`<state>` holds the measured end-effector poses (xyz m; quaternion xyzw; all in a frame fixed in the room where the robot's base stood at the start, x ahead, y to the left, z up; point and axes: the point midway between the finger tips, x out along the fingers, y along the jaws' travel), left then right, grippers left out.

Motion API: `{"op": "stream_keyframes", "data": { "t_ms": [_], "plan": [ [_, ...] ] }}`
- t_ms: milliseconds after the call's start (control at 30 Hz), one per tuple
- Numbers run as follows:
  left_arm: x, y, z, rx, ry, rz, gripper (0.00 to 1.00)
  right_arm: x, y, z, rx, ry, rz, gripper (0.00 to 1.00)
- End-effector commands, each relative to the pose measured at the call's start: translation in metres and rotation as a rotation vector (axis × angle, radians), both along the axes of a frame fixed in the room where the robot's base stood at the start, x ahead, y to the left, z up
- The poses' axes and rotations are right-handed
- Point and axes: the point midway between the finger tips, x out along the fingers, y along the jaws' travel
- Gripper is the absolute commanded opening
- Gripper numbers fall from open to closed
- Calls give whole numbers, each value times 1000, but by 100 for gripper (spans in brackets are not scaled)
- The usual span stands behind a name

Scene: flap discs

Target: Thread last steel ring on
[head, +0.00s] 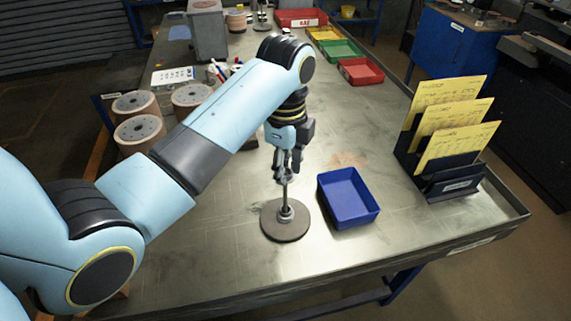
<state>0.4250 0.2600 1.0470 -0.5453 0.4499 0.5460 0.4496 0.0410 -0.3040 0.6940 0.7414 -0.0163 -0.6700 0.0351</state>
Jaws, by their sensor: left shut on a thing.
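A thin upright steel rod (284,195) rises from a round brown disc base (285,230) on the metal table. Grey metal ring-like pieces (286,214) sit around the rod's foot, on the base. My left gripper (287,172) points down directly over the rod and is shut on a small grey metal piece, which looks like a steel ring. The fingers partly hide it, and I cannot tell whether the rod's tip is inside it. My right gripper is out of view.
An empty blue tray (347,205) lies just right of the base. A dark rack (445,185) with yellow cards stands farther right. Several disc-topped cylinders (138,135) stand at left. Red, green and yellow trays (361,71) lie at the back. The table's front is clear.

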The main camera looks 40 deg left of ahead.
Motion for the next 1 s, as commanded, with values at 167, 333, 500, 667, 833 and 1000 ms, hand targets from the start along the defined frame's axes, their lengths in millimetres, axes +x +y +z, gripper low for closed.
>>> {"op": "stream_keyframes", "data": {
  "t_ms": [167, 333, 500, 667, 833, 1000],
  "plan": [
    [0, 0, 0, 0, 0, 0, 15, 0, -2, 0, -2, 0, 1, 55],
    [0, 0, -5, 0, 1, 0, 15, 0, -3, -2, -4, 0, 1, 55],
    [0, 0, -16, 0, 1, 0, 15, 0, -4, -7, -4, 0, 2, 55],
    [0, 0, -28, 0, 1, 0, 15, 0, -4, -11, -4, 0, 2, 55],
    [0, 0, -39, 0, 1, 0, 15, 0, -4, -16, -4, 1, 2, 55],
    [0, 0, -51, 0, 1, 0, 15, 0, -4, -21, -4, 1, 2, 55]
  ]
}}
